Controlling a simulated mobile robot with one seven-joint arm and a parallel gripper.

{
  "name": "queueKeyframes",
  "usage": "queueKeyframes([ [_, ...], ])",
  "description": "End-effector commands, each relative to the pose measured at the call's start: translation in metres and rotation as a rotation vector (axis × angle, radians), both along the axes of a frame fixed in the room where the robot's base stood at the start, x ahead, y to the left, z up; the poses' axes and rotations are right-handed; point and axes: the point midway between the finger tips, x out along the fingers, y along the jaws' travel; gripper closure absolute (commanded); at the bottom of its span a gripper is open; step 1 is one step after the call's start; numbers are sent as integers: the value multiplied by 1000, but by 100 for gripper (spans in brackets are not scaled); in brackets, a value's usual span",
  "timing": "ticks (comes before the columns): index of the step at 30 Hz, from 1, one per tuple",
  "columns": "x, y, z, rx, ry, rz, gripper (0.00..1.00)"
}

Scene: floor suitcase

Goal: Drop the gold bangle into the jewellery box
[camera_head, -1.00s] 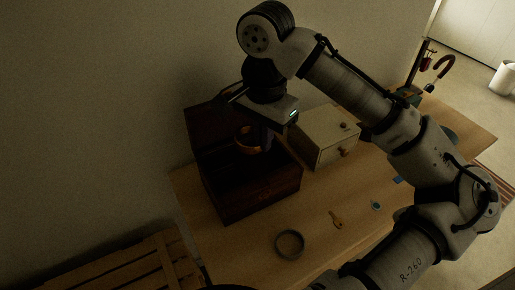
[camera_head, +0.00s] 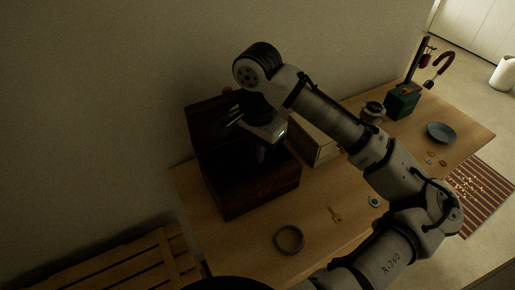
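The dark wooden jewellery box (camera_head: 258,196) stands on the table against the wall, with its lid (camera_head: 209,122) up at the back. My gripper (camera_head: 260,152) points down into the open box, and its fingers are dark against the shaded inside. I cannot tell whether they are open or shut. The gold bangle does not show now; the gripper and box walls hide much of the inside.
A small cream chest (camera_head: 316,143) stands right of the box. A green box (camera_head: 402,103) and a blue bowl (camera_head: 440,132) are further right. A slatted wooden crate (camera_head: 130,262) is at lower left.

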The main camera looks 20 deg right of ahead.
Motion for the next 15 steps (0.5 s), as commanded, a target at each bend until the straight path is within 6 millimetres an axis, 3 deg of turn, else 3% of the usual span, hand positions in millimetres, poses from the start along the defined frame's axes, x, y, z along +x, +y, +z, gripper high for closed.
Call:
queueKeyframes([
  [15, 0, 0, -12, 1, -1, 1, 100],
])
